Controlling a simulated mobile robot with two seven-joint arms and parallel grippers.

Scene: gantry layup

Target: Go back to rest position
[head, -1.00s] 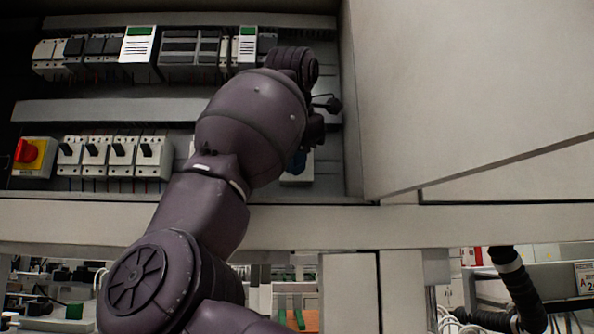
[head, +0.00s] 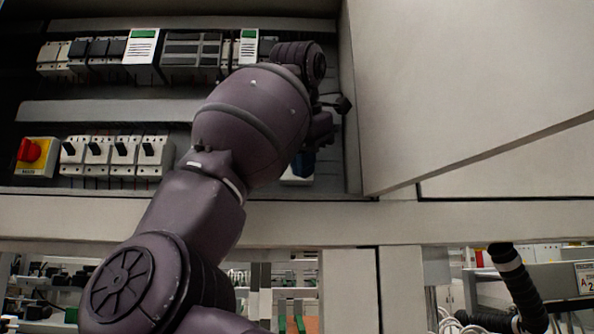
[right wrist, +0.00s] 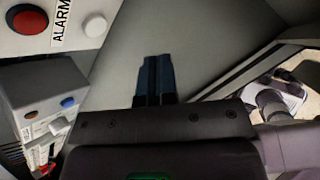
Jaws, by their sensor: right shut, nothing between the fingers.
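My right gripper (head: 303,161) is mostly hidden behind my right arm in the head view, where only its blue finger part shows. It is in front of the lower part of the open electrical cabinet (head: 110,112). In the right wrist view, its two blue fingers (right wrist: 154,78) are together with nothing between them, against a plain grey surface. My left gripper is not in view.
Circuit breakers (head: 118,152) and a red and yellow main switch (head: 34,155) are left of my arm. A large pale panel (head: 470,85) stands at right. The right wrist view shows a red button (right wrist: 27,19) and a grey box (right wrist: 55,85).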

